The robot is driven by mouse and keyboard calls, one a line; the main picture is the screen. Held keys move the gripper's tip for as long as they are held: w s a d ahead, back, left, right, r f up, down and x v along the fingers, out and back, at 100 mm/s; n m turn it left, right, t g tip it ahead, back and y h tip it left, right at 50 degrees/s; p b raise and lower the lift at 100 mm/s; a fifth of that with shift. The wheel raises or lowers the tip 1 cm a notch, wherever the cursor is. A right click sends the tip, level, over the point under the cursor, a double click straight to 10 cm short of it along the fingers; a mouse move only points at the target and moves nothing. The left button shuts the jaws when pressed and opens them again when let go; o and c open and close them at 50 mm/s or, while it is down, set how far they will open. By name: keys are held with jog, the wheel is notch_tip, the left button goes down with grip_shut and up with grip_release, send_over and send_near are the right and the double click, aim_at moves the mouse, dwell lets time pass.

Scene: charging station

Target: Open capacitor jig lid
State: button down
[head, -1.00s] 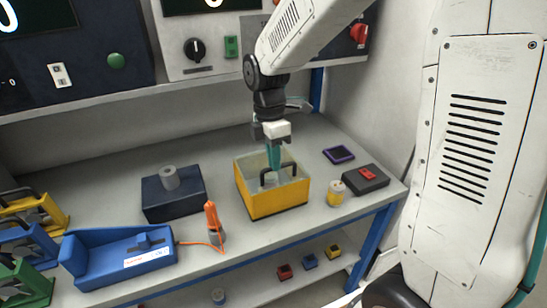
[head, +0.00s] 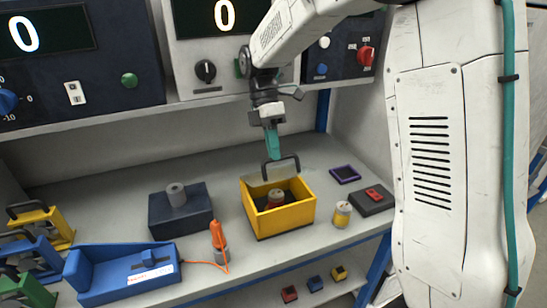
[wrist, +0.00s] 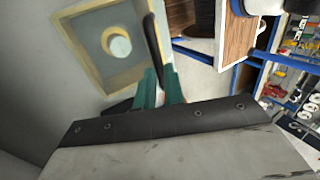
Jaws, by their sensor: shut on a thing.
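The yellow capacitor jig (head: 280,219) stands on the grey bench, with a round reddish-grey part (head: 276,198) inside it. A black lid handle (head: 281,166) shows above the jig's back edge, on a pale, see-through lid that looks lifted; its exact angle is hard to tell. My gripper (head: 273,145), with teal fingers, is shut on the handle above the back of the jig. In the wrist view the fingers (wrist: 159,91) are at the dark handle (wrist: 155,48), and the jig (wrist: 85,45) with the round part shows beside them.
A dark block with a grey cylinder (head: 177,195) and an orange-handled tool (head: 217,235) are left of the jig. A yellow-and-white capacitor (head: 342,214), a black box with a red top (head: 371,199) and a purple tray (head: 345,174) are on the right. A shelf with panels hangs behind.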

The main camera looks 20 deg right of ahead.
jog(key=shift+w, duration=0.5)
jog(key=c, duration=1.5)
grip_release()
jog(key=shift+w+f, duration=0.1)
jog(key=shift+w, duration=0.15)
jog(key=shift+s, duration=0.1)
jog(key=s+r, duration=0.1)
jog(key=s, duration=0.4)
jog(key=s+r, duration=0.2)
jog(key=s, duration=0.3)
jog(key=s+r, duration=0.2)
jog(key=s, duration=0.4)
jog(key=shift+d, duration=0.15)
